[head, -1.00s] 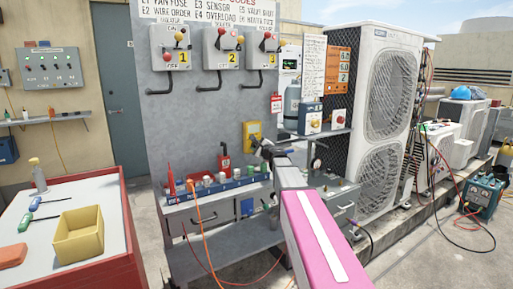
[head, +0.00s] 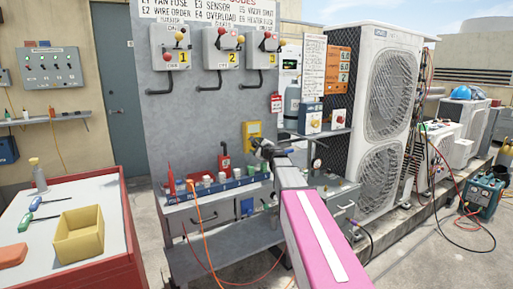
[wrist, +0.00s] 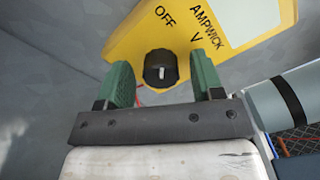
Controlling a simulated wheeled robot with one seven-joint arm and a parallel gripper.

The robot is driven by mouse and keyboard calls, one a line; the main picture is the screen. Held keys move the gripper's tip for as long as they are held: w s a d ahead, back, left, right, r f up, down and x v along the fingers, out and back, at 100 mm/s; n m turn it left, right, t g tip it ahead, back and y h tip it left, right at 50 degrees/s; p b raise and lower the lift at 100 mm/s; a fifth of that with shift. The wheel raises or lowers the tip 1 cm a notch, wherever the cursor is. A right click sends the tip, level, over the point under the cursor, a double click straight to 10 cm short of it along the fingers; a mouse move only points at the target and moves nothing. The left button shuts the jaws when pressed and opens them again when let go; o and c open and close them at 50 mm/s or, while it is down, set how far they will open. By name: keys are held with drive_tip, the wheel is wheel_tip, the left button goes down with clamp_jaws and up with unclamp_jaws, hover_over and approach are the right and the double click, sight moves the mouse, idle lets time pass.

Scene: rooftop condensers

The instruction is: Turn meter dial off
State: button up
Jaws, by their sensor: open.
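The yellow meter (head: 252,129) is on the grey panel, partly hidden by my gripper in the head view. In the wrist view the meter (wrist: 228,22) fills the top and shows the labels OFF, V and AMPWICK. Its round black dial (wrist: 160,66) has a short white mark, upright in the picture; I cannot tell which label it is set to. My gripper (wrist: 160,71) is open, with a green finger on each side of the dial and a gap on both sides. In the head view my gripper (head: 262,150) is in front of the meter's lower part.
A shelf rack (head: 215,188) with coloured fittings is below the meter. Switch boxes (head: 222,48) are above it. A grey cylinder (wrist: 298,103) is at the right of the wrist view. The red-edged cart (head: 110,190) with a yellow bin (head: 79,240) stands left.

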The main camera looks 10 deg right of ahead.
drive_tip(key=v, duration=1)
drive_tip(key=shift+s+d, duration=0.15)
drive_tip(key=shift+s, duration=0.25)
drive_tip(key=shift+s, duration=0.1)
